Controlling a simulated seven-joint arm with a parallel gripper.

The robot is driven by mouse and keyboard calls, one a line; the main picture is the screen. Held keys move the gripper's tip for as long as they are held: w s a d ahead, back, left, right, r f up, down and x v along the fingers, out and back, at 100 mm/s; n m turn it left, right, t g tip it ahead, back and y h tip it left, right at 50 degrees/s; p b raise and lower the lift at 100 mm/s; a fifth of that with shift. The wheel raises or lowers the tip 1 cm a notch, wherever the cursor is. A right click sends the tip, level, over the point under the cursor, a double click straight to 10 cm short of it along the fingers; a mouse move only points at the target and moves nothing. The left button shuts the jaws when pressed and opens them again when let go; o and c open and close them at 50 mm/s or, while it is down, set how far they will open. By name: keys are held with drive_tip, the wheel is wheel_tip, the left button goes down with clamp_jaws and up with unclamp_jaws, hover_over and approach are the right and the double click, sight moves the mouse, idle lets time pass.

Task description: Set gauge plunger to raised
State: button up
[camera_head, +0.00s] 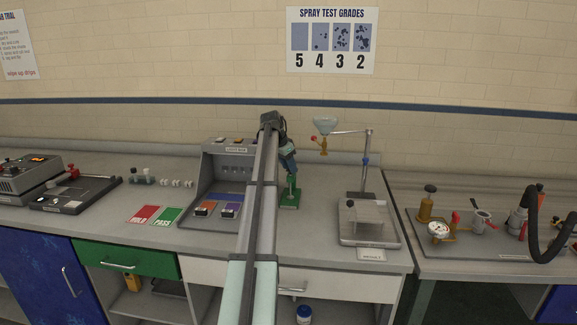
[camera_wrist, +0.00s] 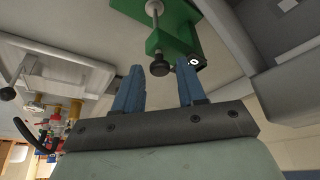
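The thickness gauge is a small green stand (camera_head: 290,200) on the bench, right of the light box. My gripper (camera_head: 290,172) is at its upper part and hides some of it. In the wrist view the green body (camera_wrist: 178,30) carries a metal rod (camera_wrist: 155,10) and a dark round knob (camera_wrist: 159,66), which look like the plunger. My gripper (camera_wrist: 160,72) has its two blue fingers apart. The knob shows in the gap near the fingertips; I cannot tell whether it is between them in depth. No finger clearly touches it. The plunger's height is unclear.
A grey light box (camera_head: 228,165) stands close left of the gauge. A spray stand with a glass funnel (camera_head: 325,126) and a clear-topped balance (camera_head: 368,238) stand to the right. Red and green cards (camera_head: 167,216) lie at left. The bench front between gauge and balance is clear.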

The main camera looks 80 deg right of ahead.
clamp_jaws()
idle(0.3)
drive_tip(key=shift+r, duration=1.5)
drive_tip(key=shift+o, duration=1.1)
unclamp_jaws()
drive_tip(key=shift+r, duration=0.1)
drive_tip(key=v, duration=1.3)
drive_tip(key=shift+r, duration=0.3)
drive_tip(key=shift+w+a, duration=0.1)
